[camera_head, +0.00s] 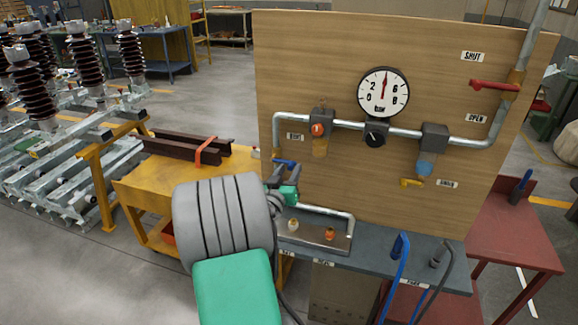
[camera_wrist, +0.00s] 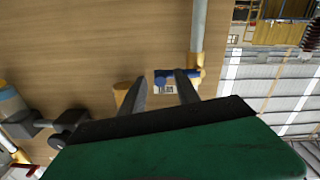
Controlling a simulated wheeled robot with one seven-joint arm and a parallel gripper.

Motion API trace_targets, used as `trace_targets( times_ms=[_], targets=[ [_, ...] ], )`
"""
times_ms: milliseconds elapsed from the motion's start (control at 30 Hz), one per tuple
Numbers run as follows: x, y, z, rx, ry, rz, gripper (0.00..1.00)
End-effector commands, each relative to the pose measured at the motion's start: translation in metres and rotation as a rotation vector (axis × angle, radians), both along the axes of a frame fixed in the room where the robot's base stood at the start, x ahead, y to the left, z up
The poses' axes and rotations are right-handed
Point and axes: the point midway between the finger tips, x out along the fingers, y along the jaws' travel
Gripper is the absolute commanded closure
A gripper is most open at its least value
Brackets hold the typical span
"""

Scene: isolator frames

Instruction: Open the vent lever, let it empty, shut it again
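A blue lever (camera_head: 285,162) sits at the lower end of the left pipe on the wooden panel. In the wrist view the blue lever (camera_wrist: 196,73) lies across the pipe, just beyond my fingertips. My gripper (camera_head: 279,176) is in front of it; in the wrist view its fingers (camera_wrist: 161,78) are spread apart with nothing seen held. One finger overlaps the lever, but contact cannot be told. The round gauge (camera_head: 384,92) has its red needle pointing nearly straight up, between 2 and 6.
A red lever (camera_head: 494,87) is on the right pipe and a yellow lever (camera_head: 411,183) lower right. An orange-knobbed unit (camera_head: 318,129) and a black knob (camera_head: 375,138) sit on the pipe.

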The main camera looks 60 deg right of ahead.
Motion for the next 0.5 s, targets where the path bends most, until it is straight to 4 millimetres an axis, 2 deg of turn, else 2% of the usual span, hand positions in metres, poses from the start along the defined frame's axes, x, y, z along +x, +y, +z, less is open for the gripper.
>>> trace_targets(
  times_ms=[267, 500],
  targets=[
    [0.0014, -0.0048, -0.0007, 0.001, -0.001, 0.002, 0.62],
    [0.0014, -0.0046, -0.0006, 0.001, -0.001, 0.002, 0.80]
  ],
)
